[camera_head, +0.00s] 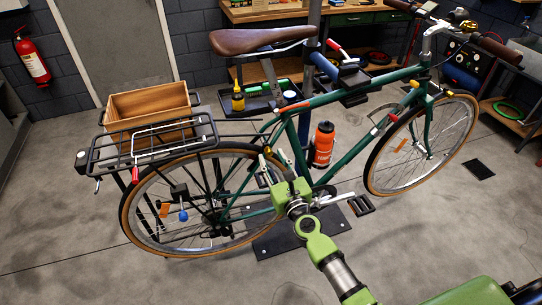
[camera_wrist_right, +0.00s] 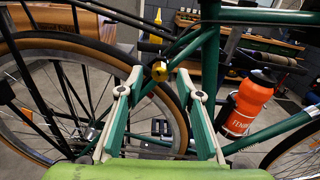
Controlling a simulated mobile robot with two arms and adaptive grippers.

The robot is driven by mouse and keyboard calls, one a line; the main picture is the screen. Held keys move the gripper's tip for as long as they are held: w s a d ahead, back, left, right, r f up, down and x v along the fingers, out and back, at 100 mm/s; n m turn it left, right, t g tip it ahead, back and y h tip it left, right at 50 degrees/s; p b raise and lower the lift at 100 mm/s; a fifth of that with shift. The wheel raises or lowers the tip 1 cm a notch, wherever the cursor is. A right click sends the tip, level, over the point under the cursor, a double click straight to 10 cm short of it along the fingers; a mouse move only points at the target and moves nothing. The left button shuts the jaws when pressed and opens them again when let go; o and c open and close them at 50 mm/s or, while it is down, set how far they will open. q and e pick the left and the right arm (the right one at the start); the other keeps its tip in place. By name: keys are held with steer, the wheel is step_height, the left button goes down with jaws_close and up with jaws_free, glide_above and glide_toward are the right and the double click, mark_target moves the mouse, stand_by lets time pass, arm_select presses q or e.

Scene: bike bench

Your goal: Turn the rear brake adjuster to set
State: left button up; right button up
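The green bike (camera_head: 350,158) stands upright with its rear wheel at the left. A yellow knob (camera_wrist_right: 159,71), which looks like the rear brake adjuster, sits on the frame by the rear wheel. In the head view a small yellow spot (camera_head: 267,150) near the same place seems to be this knob. My right gripper (camera_head: 274,162) points at it from the near side. In the right wrist view the gripper (camera_wrist_right: 159,77) is open, with its fingertips apart on either side of the knob and nothing clearly held. Whether they touch it I cannot tell. My left gripper is not in view.
The rear rack (camera_head: 125,160) carries a wooden crate (camera_head: 150,103) left of the gripper. An orange bottle (camera_head: 322,144) is close to its right. A blue knob (camera_head: 183,216) shows at the rear wheel. A pedal (camera_head: 361,205) sticks out nearby. The floor in front is clear.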

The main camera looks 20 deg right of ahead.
steer(key=shift+w, duration=1)
jaws_close()
steer(key=shift+n, duration=0.3)
